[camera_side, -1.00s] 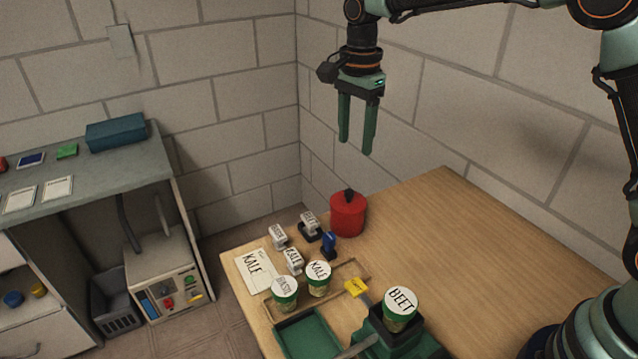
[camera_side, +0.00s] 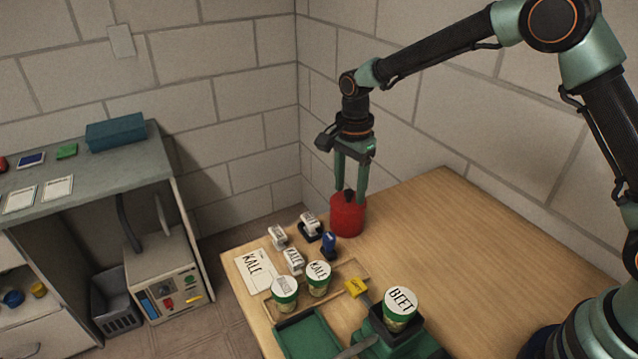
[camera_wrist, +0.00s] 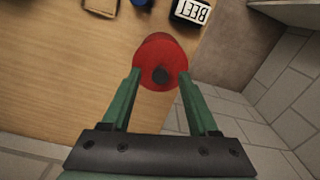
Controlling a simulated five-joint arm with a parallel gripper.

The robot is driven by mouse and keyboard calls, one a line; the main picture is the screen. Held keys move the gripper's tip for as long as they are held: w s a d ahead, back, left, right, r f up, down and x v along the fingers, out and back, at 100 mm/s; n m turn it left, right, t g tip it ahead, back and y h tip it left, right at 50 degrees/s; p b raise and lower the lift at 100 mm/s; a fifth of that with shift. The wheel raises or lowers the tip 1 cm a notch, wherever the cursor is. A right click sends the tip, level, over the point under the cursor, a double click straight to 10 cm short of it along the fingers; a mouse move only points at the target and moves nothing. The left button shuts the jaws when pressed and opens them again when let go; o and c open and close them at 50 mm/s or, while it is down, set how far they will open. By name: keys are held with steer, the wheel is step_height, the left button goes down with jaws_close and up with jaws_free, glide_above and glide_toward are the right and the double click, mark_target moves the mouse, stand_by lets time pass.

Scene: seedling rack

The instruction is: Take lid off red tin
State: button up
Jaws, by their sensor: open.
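The red tin (camera_side: 348,220) stands upright on the wooden table near its far edge. Its red lid with a dark knob is on it; the lid (camera_wrist: 160,57) fills the middle of the wrist view, with the knob (camera_wrist: 160,75) at its centre. My gripper (camera_side: 349,197) is open and points down, directly over the tin, with its green fingers either side of the knob at about lid height. In the wrist view my gripper's fingertips (camera_wrist: 160,73) lie left and right of the lid's near part. I cannot tell whether they touch it.
A blue stamp (camera_side: 329,244) and a BEET stamp (camera_side: 310,224) stand close in front and left of the tin. KALE and BEET cups (camera_side: 400,308), a green tray (camera_side: 308,335) and a yellow tag (camera_side: 356,288) are nearer. The table's right side is clear.

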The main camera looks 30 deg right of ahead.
steer(key=shift+f, duration=0.1)
jaws_close()
stand_by(0.3)
